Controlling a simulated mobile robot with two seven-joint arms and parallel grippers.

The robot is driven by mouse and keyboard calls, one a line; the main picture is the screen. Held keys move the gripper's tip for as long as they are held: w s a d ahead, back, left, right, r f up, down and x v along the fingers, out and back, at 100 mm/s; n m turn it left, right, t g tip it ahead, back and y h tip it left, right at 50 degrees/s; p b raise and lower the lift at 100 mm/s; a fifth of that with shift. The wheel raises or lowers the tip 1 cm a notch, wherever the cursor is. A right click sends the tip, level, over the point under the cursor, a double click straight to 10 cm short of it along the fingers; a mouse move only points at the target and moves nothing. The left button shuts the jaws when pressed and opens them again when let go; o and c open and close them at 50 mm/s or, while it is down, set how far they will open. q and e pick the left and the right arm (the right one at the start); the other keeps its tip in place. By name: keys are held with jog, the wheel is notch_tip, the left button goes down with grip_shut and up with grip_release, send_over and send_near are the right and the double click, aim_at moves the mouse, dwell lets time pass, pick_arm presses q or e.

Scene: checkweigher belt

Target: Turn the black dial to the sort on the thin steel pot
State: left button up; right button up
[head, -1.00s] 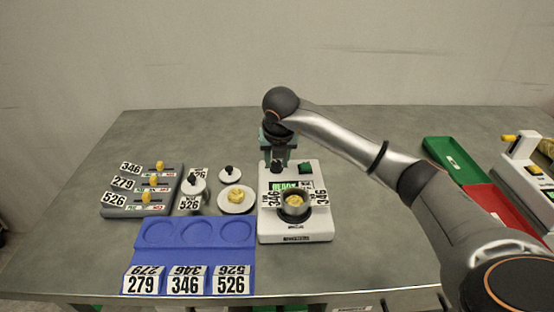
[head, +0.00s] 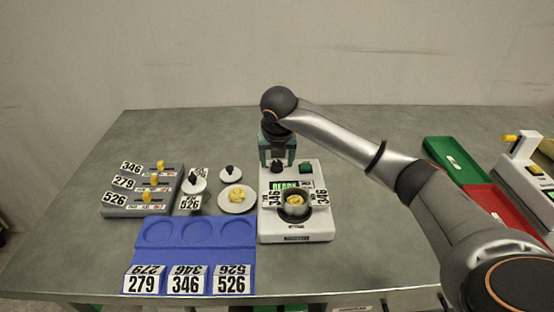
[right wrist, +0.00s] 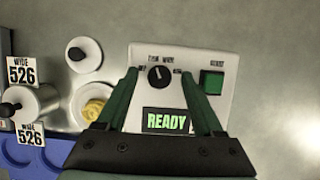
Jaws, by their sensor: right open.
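The black dial (head: 277,167) is at the back left of the white weigher's top. In the right wrist view the dial (right wrist: 160,76) has a light pointer mark near the top, leaning slightly left; the small lettering above it is hard to read. My right gripper (head: 277,156) is open, pointing down over the dial. In the right wrist view its green fingers (right wrist: 160,84) stand on either side of the dial, apart from it. My left gripper is not in view.
A green button (right wrist: 212,82) is right of the dial, and the display (right wrist: 166,121) reads READY. Left are a WIDE 526 pot (right wrist: 32,104), a white plate (head: 236,199), a lever panel (head: 130,209) and a blue tray (head: 195,255). Green (head: 452,155) and red trays lie right.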

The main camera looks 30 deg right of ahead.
jog(key=v, duration=1.2)
jog(key=shift+r, duration=0.3)
jog(key=shift+s+a+f, duration=0.1)
